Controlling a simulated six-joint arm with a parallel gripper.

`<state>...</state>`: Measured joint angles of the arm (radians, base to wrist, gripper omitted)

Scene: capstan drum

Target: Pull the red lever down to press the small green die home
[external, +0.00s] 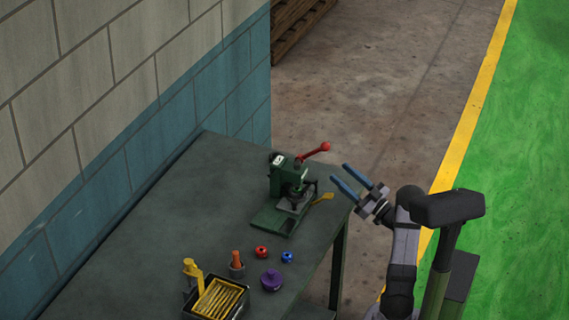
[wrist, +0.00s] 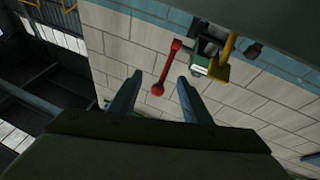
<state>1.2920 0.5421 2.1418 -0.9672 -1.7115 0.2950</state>
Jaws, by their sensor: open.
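A green press (external: 286,178) stands on the far part of the grey table. Its red lever (external: 316,152) sticks out up and to the right and ends in a red ball. In the wrist view the red lever (wrist: 167,68) shows ahead of my gripper, with the ball near the left fingertip, and the press (wrist: 210,50) is beyond it. My gripper (external: 340,174) is open and empty, right of the press and a little below the lever ball in the picture. Its two blue fingers also show in the wrist view (wrist: 160,78). I cannot make out the small green die.
A yellow-handled tool (external: 322,198) lies beside the press. Nearer on the table (external: 190,222) are a red piece (external: 262,252), a blue piece (external: 287,257), a purple knob (external: 271,280), an orange-topped piece (external: 237,264) and a black box (external: 216,300) of yellow strips. A block wall (external: 100,90) borders the left.

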